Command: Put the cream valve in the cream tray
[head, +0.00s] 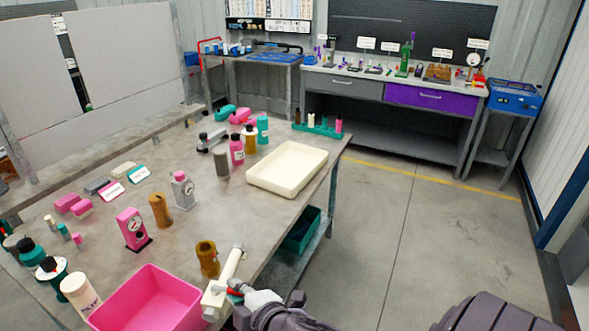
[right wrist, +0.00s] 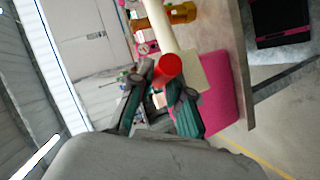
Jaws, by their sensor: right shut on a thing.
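The cream valve (head: 226,280) is a long pale body with a red part at its near end. It is at the table's front edge, between the pink bin and my right arm. My right gripper (head: 240,292) is shut on it. In the right wrist view, the fingers (right wrist: 161,103) close by the red part, and the cream body (right wrist: 163,28) extends beyond them. I cannot tell whether the valve touches the table. The cream tray (head: 250,183) is empty on the table's far right part, well beyond the valve. My left gripper is out of view.
A pink bin (head: 147,295) is just left of the valve, and a brown fitting (head: 207,258) stands close behind it. A pink bottle (head: 237,150) and several other parts stand left of the tray. The table is clear between the brown fitting and the tray.

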